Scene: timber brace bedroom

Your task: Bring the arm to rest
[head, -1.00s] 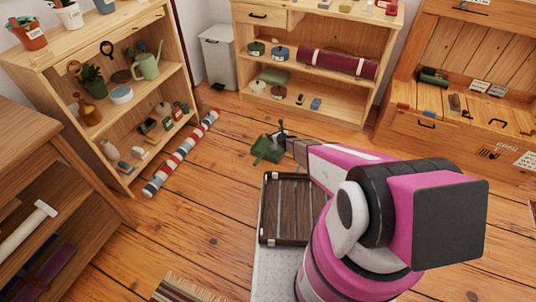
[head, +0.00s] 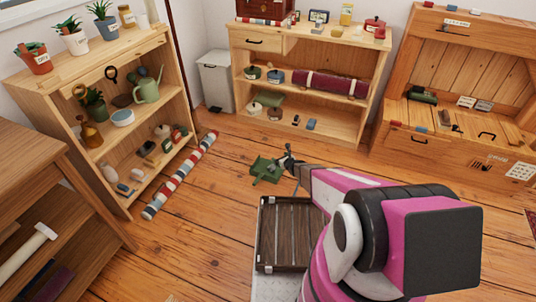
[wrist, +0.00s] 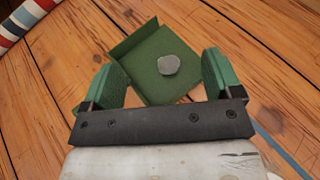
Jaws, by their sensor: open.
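My gripper (head: 287,163) is open, its two green fingers (wrist: 163,82) spread wide in the wrist view. My pink and black arm reaches forward over the floor in the head view. A green dustpan-like tray (head: 267,171) lies on the wood floor just beyond my gripper. In the wrist view this green tray (wrist: 150,55) shows ahead of and between the fingers, with a grey round lump (wrist: 169,64) on it. The fingers do not grip it; I cannot tell how high above it they are.
A dark slatted crate (head: 262,235) sits near my base below the arm. A striped roll (head: 182,175) lies along the left shelf unit (head: 60,78). A back shelf (head: 262,60), a grey bin (head: 216,80) and a wooden bench (head: 400,140) stand beyond.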

